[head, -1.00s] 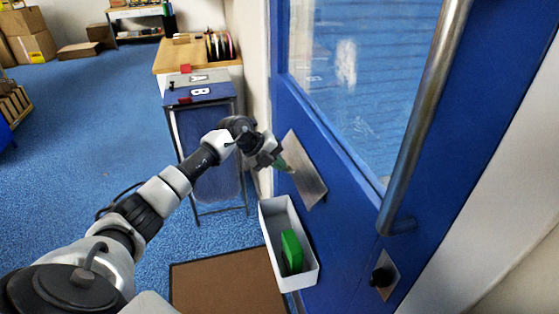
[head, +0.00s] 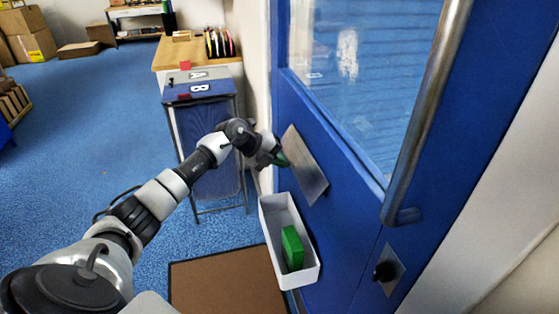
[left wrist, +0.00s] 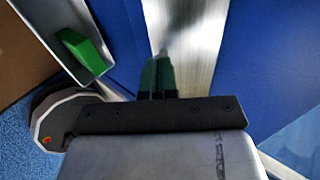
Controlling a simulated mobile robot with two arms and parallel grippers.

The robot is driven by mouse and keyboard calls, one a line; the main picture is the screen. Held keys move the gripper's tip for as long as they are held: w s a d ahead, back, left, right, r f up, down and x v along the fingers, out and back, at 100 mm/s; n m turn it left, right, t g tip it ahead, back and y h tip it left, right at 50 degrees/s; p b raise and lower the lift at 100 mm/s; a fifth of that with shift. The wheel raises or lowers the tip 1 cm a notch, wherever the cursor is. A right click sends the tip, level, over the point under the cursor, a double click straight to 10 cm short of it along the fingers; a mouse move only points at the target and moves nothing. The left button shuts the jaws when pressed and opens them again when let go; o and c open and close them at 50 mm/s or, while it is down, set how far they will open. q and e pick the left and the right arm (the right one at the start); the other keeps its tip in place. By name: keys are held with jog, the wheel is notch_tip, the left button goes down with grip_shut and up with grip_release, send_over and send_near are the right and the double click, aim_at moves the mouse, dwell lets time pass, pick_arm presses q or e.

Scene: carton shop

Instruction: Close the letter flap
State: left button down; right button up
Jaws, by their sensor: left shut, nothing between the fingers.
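The letter flap (head: 308,172) is a brushed metal plate on the blue door, and it looks flat against the door. It also fills the upper middle of the left wrist view (left wrist: 190,40). My left gripper (head: 283,160) is at the plate's left side, with its dark green fingertips pointing at it. In the left wrist view the fingers (left wrist: 157,75) are together and empty in front of the plate, with a blurred reflection beyond them. I cannot tell whether they touch the metal. My right gripper is not in view.
A white box (head: 268,235) on the door below the plate holds a green block (head: 292,248). A long metal handle (head: 425,115) and a dark knob (head: 384,271) are to the right. A brown mat (head: 225,285) lies on the floor. Bins marked A and B stand behind my arm.

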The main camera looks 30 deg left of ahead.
aim_at(292, 169)
pick_arm(q)
jog(key=f+t+h+b, duration=0.1)
jog(key=b, duration=0.2)
jog(key=w+d+f+t+h+b, duration=0.1)
jog(key=b, duration=0.1)
jog(key=f+t+h+b, duration=0.1)
jog(key=t+b, duration=0.1)
jog(key=b, duration=0.1)
jog(key=shift+w+d+f+b, duration=0.15)
jog(key=shift+w+f+b, duration=0.05)
jog(key=shift+f+b, duration=0.15)
jog(key=shift+w+d+t+h+b, duration=0.1)
jog(key=shift+w+t+h+b, duration=0.15)
jog(key=shift+h+b, duration=0.35)
jog(key=shift+r, duration=0.1)
jog(key=shift+s, duration=0.15)
jog(key=v, duration=1.3)
jog(key=shift+s+a+b, duration=0.25)
jog(key=shift+b, duration=0.2)
